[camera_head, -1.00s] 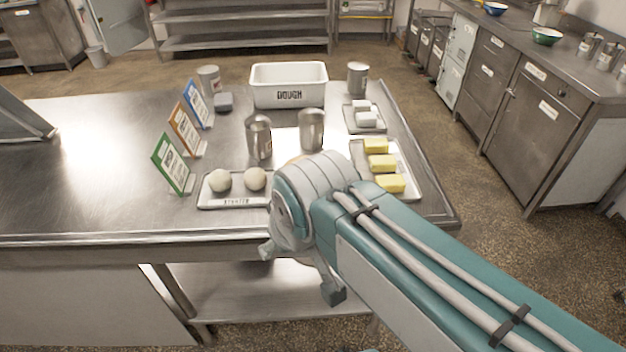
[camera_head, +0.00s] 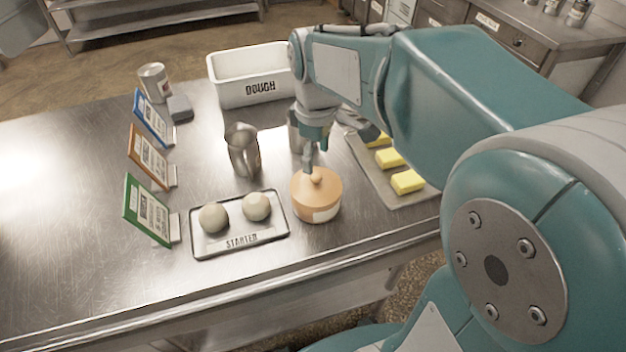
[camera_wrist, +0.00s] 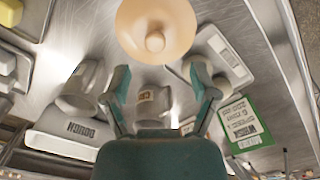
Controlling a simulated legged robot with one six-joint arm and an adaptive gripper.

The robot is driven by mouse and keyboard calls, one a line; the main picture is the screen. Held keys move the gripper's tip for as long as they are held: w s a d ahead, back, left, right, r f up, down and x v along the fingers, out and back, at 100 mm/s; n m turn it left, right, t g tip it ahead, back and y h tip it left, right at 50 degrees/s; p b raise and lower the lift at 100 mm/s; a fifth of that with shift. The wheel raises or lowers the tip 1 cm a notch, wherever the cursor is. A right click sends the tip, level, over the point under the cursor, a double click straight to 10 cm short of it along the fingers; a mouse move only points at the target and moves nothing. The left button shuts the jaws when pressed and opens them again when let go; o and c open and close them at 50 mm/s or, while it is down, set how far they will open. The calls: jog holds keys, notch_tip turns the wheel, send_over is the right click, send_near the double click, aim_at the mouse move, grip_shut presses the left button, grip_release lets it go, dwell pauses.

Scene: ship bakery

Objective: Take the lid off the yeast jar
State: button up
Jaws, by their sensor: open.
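The yeast jar (camera_head: 318,205) is a round orange-tan pot with a pale label, standing on the steel table near its front edge. Its lid (camera_head: 302,184) with a small round knob (camera_head: 316,177) is on it. In the wrist view the lid (camera_wrist: 172,28) shows from above, with its knob (camera_wrist: 155,42) near the top of the picture. My gripper (camera_head: 315,160) is open and empty, just above and behind the knob in the head view. In the wrist view my two fingers (camera_wrist: 160,84) are spread, and the knob lies beyond their tips. I cannot tell whether a finger touches it.
A starter tray (camera_head: 200,248) with two dough balls is left of the jar. Metal jugs (camera_head: 243,152) stand behind. A tray (camera_head: 372,178) of butter blocks is to the right. The dough bin (camera_head: 262,92) is at the back. Upright cards (camera_head: 150,210) line the left.

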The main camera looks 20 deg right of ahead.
aim_at(316, 176)
jog(key=shift+d+f, duration=0.25)
jog(key=shift+f, duration=0.55)
jog(key=f, duration=0.5)
jog(key=shift+w+a, duration=0.3)
jog(key=shift+d, duration=0.2)
jog(key=shift+c, duration=0.9)
grip_shut()
